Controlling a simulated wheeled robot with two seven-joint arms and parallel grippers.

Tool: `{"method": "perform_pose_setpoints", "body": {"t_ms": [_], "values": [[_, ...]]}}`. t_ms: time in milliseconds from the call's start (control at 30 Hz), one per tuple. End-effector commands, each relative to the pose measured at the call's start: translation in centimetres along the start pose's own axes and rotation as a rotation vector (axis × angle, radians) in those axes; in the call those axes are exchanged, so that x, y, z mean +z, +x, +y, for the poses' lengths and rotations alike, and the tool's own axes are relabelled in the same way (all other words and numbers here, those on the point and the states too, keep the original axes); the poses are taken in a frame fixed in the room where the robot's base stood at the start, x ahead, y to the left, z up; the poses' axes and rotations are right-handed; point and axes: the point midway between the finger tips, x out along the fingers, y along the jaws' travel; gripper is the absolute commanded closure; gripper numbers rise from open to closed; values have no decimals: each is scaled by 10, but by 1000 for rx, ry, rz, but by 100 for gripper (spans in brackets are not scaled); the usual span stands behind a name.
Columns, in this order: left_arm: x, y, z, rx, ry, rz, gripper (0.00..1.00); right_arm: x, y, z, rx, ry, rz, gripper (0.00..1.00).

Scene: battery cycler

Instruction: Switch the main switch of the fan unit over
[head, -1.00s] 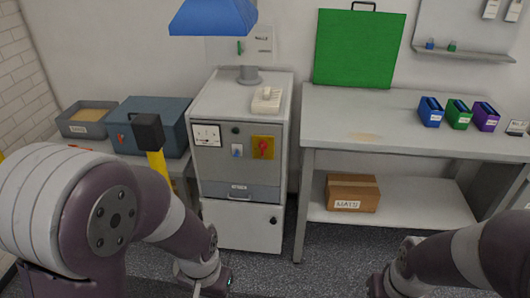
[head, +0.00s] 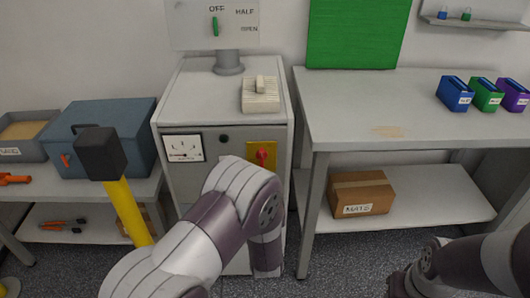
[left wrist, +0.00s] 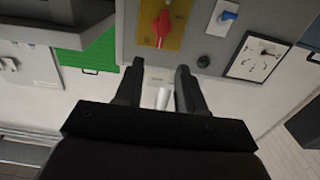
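The fan unit is a grey cabinet (head: 171,108) in the middle of the head view. Its main switch is a red rotary handle (head: 262,155) on a yellow plate (head: 264,169), partly hidden by my left arm. In the left wrist view, which is upside down, the red handle (left wrist: 162,27) stands about upright on the plate (left wrist: 177,34). My left gripper (left wrist: 160,70) is open and empty, its fingers pointing toward the panel below the plate in the picture, apart from the handle. My left arm hides this gripper in the head view. My right gripper is out of view.
A gauge (head: 183,148), a dark round button (head: 224,139) and a blue toggle (left wrist: 229,15) share the panel. A ribbed white block (head: 261,102) sits on top.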

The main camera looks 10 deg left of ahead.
Motion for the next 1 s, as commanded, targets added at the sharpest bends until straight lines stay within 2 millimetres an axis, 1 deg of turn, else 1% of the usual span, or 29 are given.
{"method": "perform_pose_setpoints", "body": {"t_ms": [67,167,300,400,500,633,900,967,1000], "values": [[-2,10,0,-3,1,11,61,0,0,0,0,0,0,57],[-1,32,-1,-3,0,9,61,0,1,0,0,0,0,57],[-2,70,-1,-3,0,9,61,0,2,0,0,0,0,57],[-2,93,-1,-1,1,8,61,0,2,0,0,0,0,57],[-2,110,0,0,1,8,61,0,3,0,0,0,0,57],[-2,122,0,1,2,7,61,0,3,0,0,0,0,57],[-2,124,0,1,2,6,61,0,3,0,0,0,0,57],[-2,124,0,1,2,6,80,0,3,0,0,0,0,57],[-2,124,0,1,2,6,93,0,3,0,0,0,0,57]]}}
